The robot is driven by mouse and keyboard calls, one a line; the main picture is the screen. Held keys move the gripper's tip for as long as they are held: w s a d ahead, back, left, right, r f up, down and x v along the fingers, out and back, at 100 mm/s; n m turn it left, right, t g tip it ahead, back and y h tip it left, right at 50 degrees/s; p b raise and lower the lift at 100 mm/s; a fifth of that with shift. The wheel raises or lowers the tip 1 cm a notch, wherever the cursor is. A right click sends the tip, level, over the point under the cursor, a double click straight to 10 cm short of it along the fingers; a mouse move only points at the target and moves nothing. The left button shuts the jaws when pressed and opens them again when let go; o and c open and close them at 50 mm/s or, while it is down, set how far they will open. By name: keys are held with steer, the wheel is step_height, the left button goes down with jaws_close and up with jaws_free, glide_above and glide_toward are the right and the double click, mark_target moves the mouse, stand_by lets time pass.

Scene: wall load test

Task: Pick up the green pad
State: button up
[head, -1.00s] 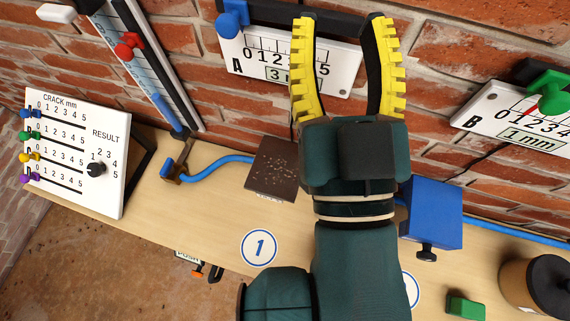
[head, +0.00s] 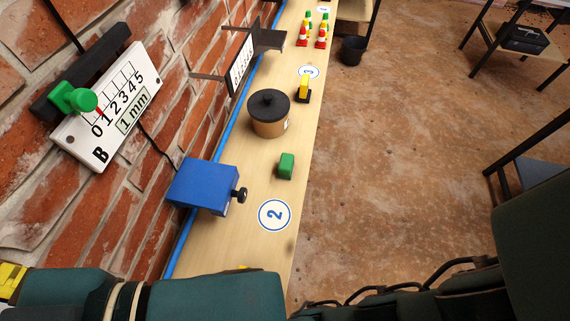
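The green pad (head: 286,166) is a small green block lying on the wooden bench (head: 255,245), near its right edge. It sits just above the round "2" marker and below the brown pot with a black lid. My arm lies across the bottom of the head view. Only a yellow part of my gripper (head: 11,281) shows at the lower left edge, far from the pad. Its fingertips are cut off, so whether it is open cannot be seen.
A blue box (head: 205,186) with a black knob stands left of the pad by the brick wall. The brown pot (head: 268,114) stands close above the pad. Gauge B (head: 103,128) hangs on the wall. Small cones (head: 321,37) stand at the far end. Floor is open to the right.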

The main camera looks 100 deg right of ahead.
stand_by(0.4)
steer(key=o, duration=1)
steer(key=shift+c, duration=0.2)
